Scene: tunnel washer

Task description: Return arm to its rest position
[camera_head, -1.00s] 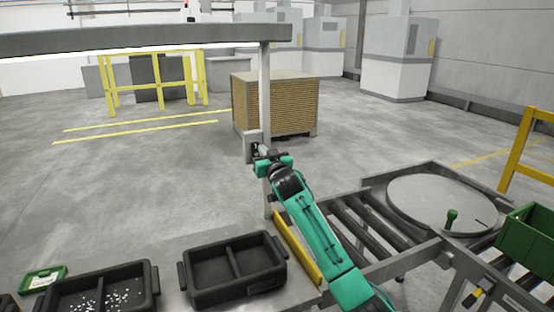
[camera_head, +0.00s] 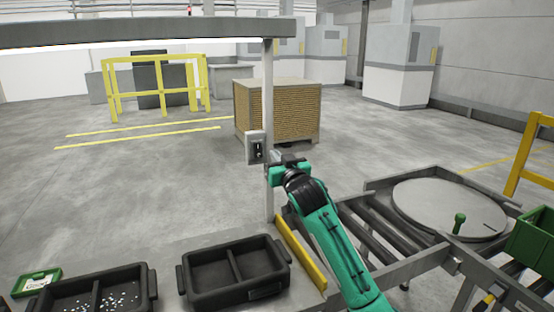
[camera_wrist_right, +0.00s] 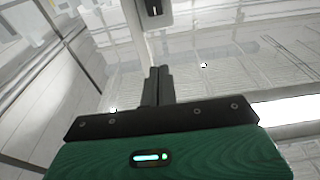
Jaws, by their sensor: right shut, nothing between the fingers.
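My right arm (camera_head: 330,240), green and black, reaches up from the bottom of the head view. Its gripper (camera_head: 271,160) is beside the grey post, just right of and below a small grey switch box (camera_head: 255,147) on that post. In the right wrist view the dark fingers of the gripper (camera_wrist_right: 159,72) are together and empty. The switch box (camera_wrist_right: 156,8) shows at the top of that view, apart from the fingertips. My left gripper is not in view.
The post (camera_head: 267,95) carries an overhead beam (camera_head: 140,32). Below are a divided black tray (camera_head: 237,270), another tray (camera_head: 60,300) with small pale pieces, a roller conveyor (camera_head: 375,240) with a round turntable (camera_head: 450,208), and a green crate (camera_head: 532,235). The floor behind is mostly open.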

